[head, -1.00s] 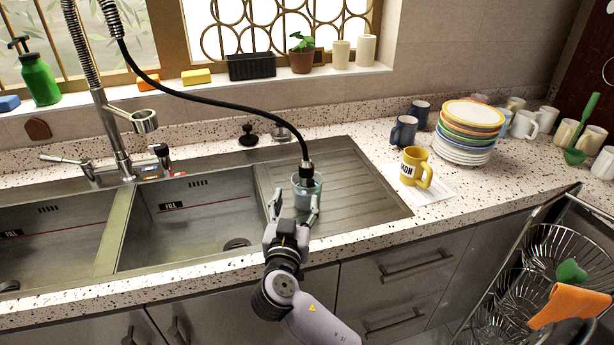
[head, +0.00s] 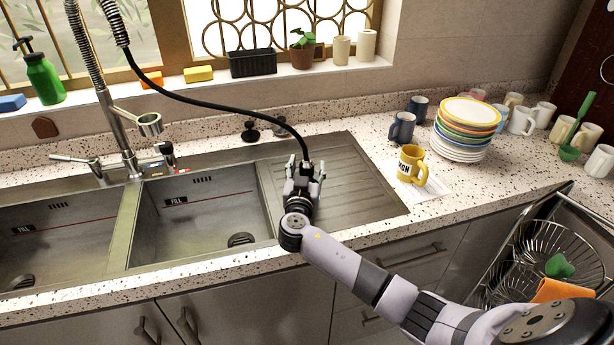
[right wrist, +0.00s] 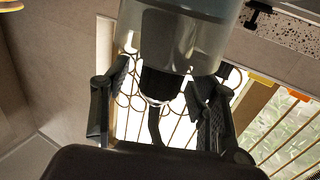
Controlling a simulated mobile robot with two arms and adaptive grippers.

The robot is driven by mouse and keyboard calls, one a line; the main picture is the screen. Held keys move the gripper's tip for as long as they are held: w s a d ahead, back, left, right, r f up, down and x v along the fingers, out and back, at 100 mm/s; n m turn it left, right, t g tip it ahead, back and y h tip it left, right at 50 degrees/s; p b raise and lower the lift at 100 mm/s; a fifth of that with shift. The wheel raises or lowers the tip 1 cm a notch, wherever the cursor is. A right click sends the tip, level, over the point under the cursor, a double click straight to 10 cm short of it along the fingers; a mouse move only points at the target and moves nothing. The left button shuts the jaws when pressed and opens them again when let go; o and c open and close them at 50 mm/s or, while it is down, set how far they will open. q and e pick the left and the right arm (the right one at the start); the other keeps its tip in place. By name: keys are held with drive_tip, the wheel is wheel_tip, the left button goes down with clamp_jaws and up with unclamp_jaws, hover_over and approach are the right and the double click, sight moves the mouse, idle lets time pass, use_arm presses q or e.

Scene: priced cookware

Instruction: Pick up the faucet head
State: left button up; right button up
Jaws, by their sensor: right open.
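The faucet head (right wrist: 163,85) is a dark piece at the end of the black hose (head: 280,122), which arches from the tall spring faucet (head: 90,60). In the right wrist view it shows between my fingers, at the rim of a grey see-through cylinder (right wrist: 190,32); I cannot tell whether that is a glass or part of the head. My right gripper (head: 305,171) is open, with one finger on each side of the faucet head, and hides most of it in the head view. A clear grip contact does not show. My left gripper is not in view.
A steel sink with basins and a ribbed drainboard (head: 355,190) lies below. A yellow mug (head: 410,166), stacked plates (head: 466,130) and several mugs stand to the right. A wire dish rack (head: 550,245) is at the lower right.

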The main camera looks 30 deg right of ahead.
drive_tip(key=shift+w+d, duration=0.1)
drive_tip(key=shift+w, duration=0.15)
drive_tip(key=shift+c, duration=0.3)
clamp_jaws()
